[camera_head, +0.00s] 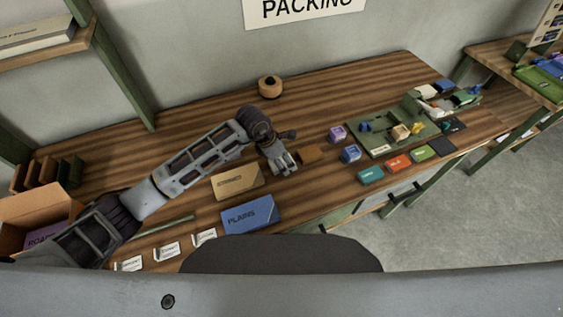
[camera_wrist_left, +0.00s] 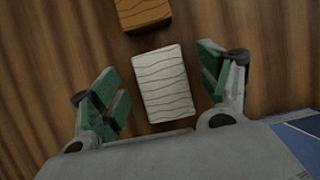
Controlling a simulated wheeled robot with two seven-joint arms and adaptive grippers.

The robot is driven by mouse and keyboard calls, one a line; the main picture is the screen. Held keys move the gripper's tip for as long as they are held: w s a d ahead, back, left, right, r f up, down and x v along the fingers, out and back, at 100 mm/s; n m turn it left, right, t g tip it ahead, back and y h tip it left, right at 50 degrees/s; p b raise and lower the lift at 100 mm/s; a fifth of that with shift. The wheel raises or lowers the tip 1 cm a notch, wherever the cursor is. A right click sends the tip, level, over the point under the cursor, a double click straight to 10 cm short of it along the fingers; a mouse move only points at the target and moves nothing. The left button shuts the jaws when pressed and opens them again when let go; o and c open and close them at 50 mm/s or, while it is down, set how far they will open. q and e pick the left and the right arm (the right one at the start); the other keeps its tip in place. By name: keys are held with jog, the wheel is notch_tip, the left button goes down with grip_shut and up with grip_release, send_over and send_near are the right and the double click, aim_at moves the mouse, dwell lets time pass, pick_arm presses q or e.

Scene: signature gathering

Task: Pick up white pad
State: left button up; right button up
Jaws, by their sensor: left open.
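The white pad (camera_wrist_left: 163,84) lies on the wooden table in the left wrist view, a pale block with wavy lines on its face. My left gripper (camera_head: 285,166) points down at the table in the head view. In the left wrist view its green-padded fingers are spread open, one on each side of the pad, with gaps between. The pad cannot be made out in the head view, where the gripper covers that spot. My right gripper is not in view.
A brown block (camera_head: 308,154) sits just beyond the pad. A tan box (camera_head: 237,181) and a blue box (camera_head: 250,214) lie left of and below the gripper. A green tray (camera_head: 372,145) with small items and several coloured blocks stand to the right. A round wooden container (camera_head: 270,87) stands behind.

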pick_arm(q)
jog(key=shift+w+d+f, duration=0.1)
jog(key=shift+d+f, duration=0.05)
jog(key=shift+f, duration=0.3)
jog(key=shift+f+b, duration=0.25)
jog(key=shift+b, duration=0.1)
dwell(0.9)
jog(key=c, duration=0.9)
